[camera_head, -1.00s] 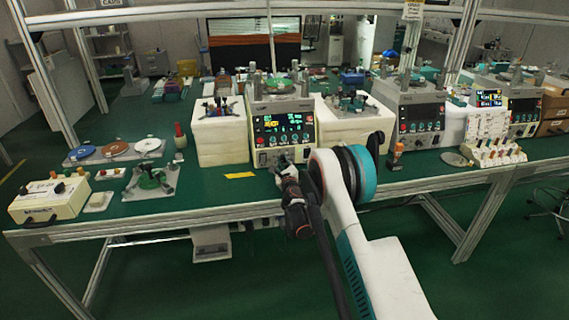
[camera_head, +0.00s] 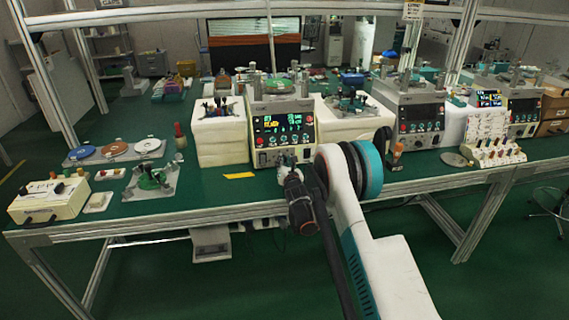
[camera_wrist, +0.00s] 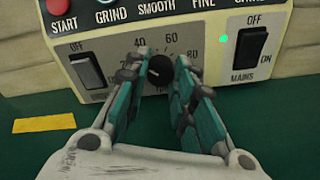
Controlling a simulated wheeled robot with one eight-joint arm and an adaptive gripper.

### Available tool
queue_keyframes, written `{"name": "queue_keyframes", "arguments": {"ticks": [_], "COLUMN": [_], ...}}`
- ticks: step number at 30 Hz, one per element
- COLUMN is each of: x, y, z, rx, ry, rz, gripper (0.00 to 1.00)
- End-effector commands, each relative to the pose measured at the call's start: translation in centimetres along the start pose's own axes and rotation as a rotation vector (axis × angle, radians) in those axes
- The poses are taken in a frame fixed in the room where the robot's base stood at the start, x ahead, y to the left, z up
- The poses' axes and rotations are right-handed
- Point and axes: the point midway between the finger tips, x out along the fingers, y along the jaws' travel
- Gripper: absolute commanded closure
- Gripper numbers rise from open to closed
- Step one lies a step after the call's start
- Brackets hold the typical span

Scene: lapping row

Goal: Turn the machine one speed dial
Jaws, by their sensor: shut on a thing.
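Machine one (camera_head: 283,130) is the cream and grey unit with a lit display, on the bench in the middle of the head view. Its front panel (camera_wrist: 180,30) fills the top of the wrist view. The black speed dial (camera_wrist: 159,70) sits low on the panel, with 40, 60 and 80 marked around it. My gripper (camera_wrist: 160,80) has its two teal fingers on either side of the dial and is shut on it. The fingers hide the dial's sides and part of its scale. In the head view my gripper (camera_head: 287,160) is at the panel's lower edge.
A black rocker switch (camera_wrist: 87,71) is left of the dial and the MAINS switch (camera_wrist: 250,50) is right of it. A red START button (camera_wrist: 58,6) is above. A yellow strip (camera_wrist: 44,123) lies on the green bench. White blocks (camera_head: 220,135) flank the machine.

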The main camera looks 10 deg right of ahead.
Motion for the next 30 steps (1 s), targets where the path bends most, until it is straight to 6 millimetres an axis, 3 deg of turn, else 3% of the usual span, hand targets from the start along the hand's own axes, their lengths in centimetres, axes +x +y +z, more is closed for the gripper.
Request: {"name": "queue_keyframes", "arguments": {"ticks": [18,30], "x": [-0.05,-0.06], "y": [-0.13,-0.10], "z": [-0.12,-0.15], "rx": [0.562,0.779], "ry": [0.030,0.041], "rz": [0.038,0.054], "gripper": [1.00,1.00]}}
